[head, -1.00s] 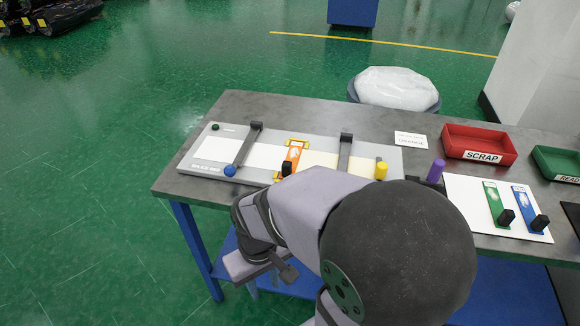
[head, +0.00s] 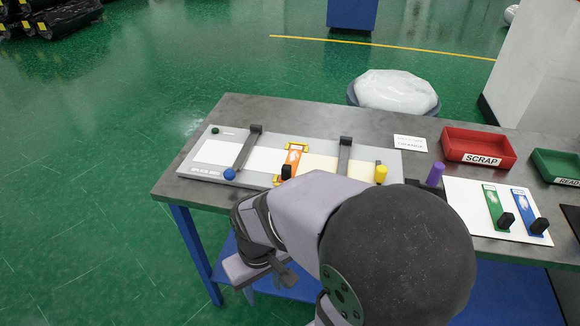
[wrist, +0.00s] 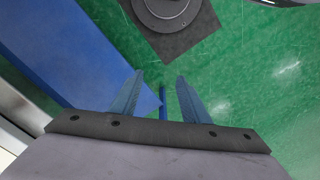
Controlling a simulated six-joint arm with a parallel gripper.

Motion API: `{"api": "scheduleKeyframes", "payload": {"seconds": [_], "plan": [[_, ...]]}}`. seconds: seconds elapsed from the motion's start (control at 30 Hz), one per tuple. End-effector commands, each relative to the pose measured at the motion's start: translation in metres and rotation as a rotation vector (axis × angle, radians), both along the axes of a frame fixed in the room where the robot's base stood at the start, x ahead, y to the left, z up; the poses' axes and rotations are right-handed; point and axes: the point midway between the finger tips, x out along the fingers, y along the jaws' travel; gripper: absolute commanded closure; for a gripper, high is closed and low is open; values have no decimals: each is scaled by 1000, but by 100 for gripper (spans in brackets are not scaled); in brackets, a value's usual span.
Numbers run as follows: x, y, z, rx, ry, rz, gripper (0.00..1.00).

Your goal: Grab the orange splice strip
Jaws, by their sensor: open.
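The orange splice strip (head: 293,158) lies across the white web on the grey splice bed (head: 205,173). A black handle (head: 287,172) stands at its near end, and yellow brackets show at its far and near ends. My gripper (wrist: 160,78) is open and empty in the wrist view, its two blue fingers apart over green floor and a blue table part. The strip is not in the wrist view. In the head view my arm bends at the table's front edge, and its end hangs low there, clear of the strip; the fingers are hard to make out.
Two dark bars (head: 246,147) (head: 345,155) cross the bed on either side of the strip, with blue and yellow knobs near their front ends. A purple knob (head: 435,174), green (head: 495,205) and blue strips (head: 523,207), a red SCRAP tray (head: 479,147) and a green tray stand right.

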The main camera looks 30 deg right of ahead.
Motion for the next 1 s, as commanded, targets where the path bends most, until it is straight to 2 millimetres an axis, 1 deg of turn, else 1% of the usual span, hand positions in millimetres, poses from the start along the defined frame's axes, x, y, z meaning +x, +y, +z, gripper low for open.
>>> {"api": "scheduleKeyframes", "payload": {"seconds": [0.17, 0.27, 0.37, 0.47, 0.57, 0.6, 0.67, 0.7, 0.77, 0.8, 0.87, 0.9, 0.97, 1.0], "plan": [[1, 0, 0, 0, -3, 0, 58], [8, -1, -1, 1, -28, -3, 58], [27, -3, -3, 4, -98, -10, 58], [59, -9, -2, 4, -220, -23, 58], [100, -19, 5, -7, -383, -39, 58], [118, -25, 10, -16, -455, -44, 58], [143, -35, 21, -31, -564, -57, 58], [159, -42, 30, -45, -637, -64, 58], [181, -54, 45, -70, -747, -76, 58], [195, -63, 56, -90, -819, -84, 58], [213, -77, 75, -125, -931, -99, 58], [224, -87, 89, -151, -1007, -107, 58], [237, -103, 113, -198, -1122, -122, 58], [244, -114, 129, -232, -1197, -132, 58]]}}
